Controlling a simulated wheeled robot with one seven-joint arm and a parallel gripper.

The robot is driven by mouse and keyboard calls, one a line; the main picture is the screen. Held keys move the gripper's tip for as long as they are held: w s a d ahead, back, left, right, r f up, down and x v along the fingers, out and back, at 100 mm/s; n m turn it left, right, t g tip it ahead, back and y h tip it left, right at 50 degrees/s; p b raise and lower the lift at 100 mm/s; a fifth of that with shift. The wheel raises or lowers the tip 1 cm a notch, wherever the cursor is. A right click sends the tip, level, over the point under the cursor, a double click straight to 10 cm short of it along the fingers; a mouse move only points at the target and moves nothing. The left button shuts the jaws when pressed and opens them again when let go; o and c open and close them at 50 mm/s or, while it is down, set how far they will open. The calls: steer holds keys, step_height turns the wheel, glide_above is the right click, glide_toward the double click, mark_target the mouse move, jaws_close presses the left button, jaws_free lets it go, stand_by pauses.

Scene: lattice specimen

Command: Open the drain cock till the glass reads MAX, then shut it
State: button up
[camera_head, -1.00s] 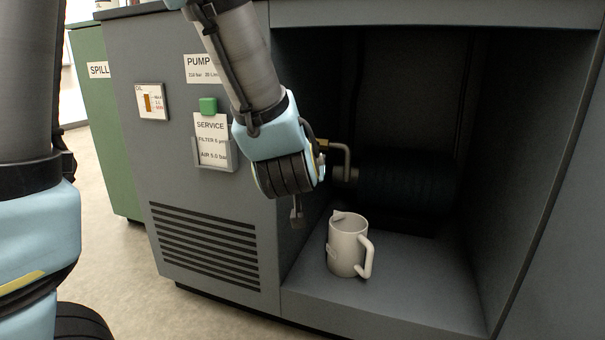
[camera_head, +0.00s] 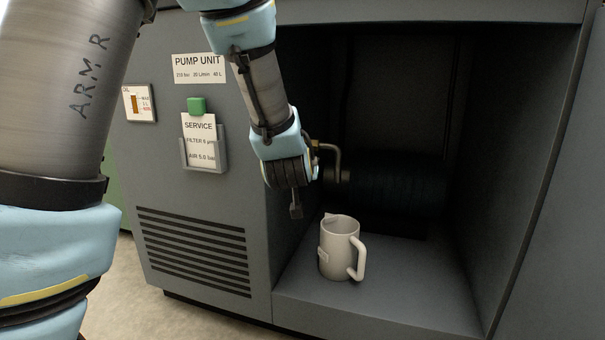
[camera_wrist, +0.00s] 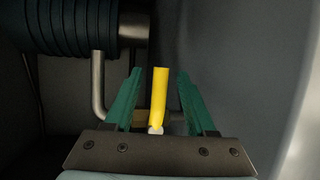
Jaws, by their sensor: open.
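The drain cock's yellow lever (camera_wrist: 160,95) stands between the two green fingers of my gripper (camera_wrist: 159,74) in the wrist view. The fingers are open, with a gap on each side of the lever. The cock's brass body (camera_wrist: 122,116) is partly hidden behind a finger. In the head view my wrist hides most of the cock; its bent outlet pipe (camera_head: 337,158) shows. The oil glass (camera_head: 135,104), on the cabinet front at left, holds an amber column; its exact level against the small marks is hard to read. A pale jug (camera_head: 338,250) stands upright on the bay floor below the pipe.
A dark ribbed cylinder (camera_head: 395,185) fills the back of the bay, and it shows at upper left in the wrist view (camera_wrist: 70,28). The cabinet wall (camera_head: 292,235) is close beside my wrist. The bay floor right of the jug is clear.

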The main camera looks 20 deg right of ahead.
steer(key=shift+c, duration=0.4)
jaws_close()
stand_by(0.6)
